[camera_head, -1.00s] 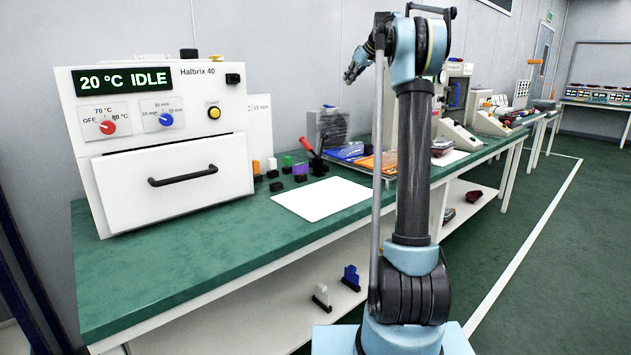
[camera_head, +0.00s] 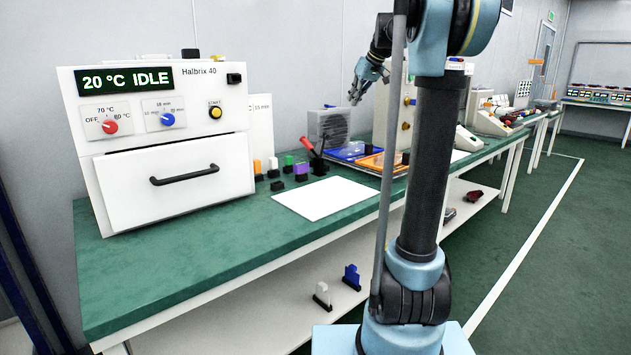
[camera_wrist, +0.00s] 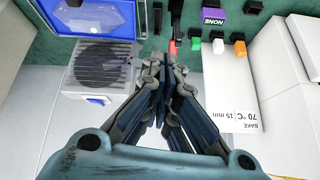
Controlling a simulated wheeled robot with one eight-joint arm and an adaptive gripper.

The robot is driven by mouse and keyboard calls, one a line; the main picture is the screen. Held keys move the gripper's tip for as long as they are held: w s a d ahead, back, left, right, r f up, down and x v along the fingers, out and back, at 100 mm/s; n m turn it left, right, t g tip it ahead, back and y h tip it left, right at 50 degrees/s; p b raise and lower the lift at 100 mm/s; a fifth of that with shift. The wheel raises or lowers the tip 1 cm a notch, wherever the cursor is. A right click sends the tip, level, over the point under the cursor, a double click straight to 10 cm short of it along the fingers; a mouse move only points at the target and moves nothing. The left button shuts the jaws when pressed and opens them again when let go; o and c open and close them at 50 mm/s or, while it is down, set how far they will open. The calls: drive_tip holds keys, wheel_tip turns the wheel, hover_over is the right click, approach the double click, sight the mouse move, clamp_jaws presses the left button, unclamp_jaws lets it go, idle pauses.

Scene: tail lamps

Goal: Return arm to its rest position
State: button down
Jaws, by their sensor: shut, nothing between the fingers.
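My gripper (camera_head: 355,97) hangs in the air above the bench, in front of the wall, with its fingers pointing down and left. In the wrist view my gripper (camera_wrist: 166,118) shows its fingers closed together with nothing held. My arm rises from its blue base at the lower middle of the head view and covers part of the bench behind it.
A white oven (camera_head: 160,140) reading "20 °C IDLE" stands left on the green bench (camera_head: 150,275), its drawer shut. A white sheet (camera_head: 325,197), small coloured blocks, a fan unit (camera_head: 328,128) and blue and orange trays (camera_head: 382,163) lie near. Open floor (camera_head: 570,260) is at right.

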drive_tip(key=s+d+f+m+g+h, duration=0.1)
drive_tip(key=s+d+f+m+h, duration=0.1)
drive_tip(key=s+f, duration=1.6)
drive_tip(key=s+d+f+m+g+h, duration=0.2)
drive_tip(key=s+f+m, duration=0.1)
drive_tip(key=s+f, duration=1.6)
drive_tip(key=s, duration=0.9)
drive_tip(key=shift+d+f+m, duration=0.3)
drive_tip(key=shift+d+m, duration=0.1)
drive_tip(key=shift+w, duration=0.1)
